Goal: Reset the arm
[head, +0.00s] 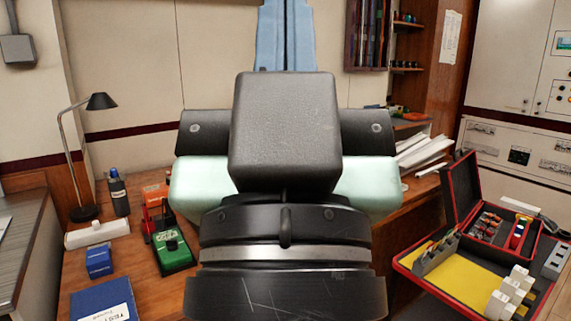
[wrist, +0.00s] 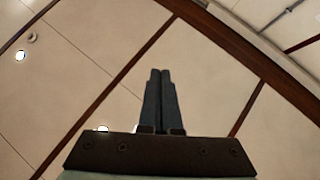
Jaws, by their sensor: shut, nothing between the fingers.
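My gripper (wrist: 161,75) shows in the wrist view with its two dark fingers side by side and closed together. Nothing is held between them. Behind the fingers is only cream panelling with dark brown strips, and no object is near the fingertips. In the head view my own arm fills the middle of the picture, with dark and pale green links raised in front of the desk. The gripper's fingers do not show in the head view. The arm hides the middle of the desk and part of the wall.
A wooden desk (head: 135,262) holds a lamp (head: 101,101), a green meter (head: 173,252), a blue box (head: 99,262) and a bottle (head: 118,194) at left. Papers (head: 424,150) lie at back right. An open black-and-red case (head: 474,190) with breakers (head: 511,292) stands at right.

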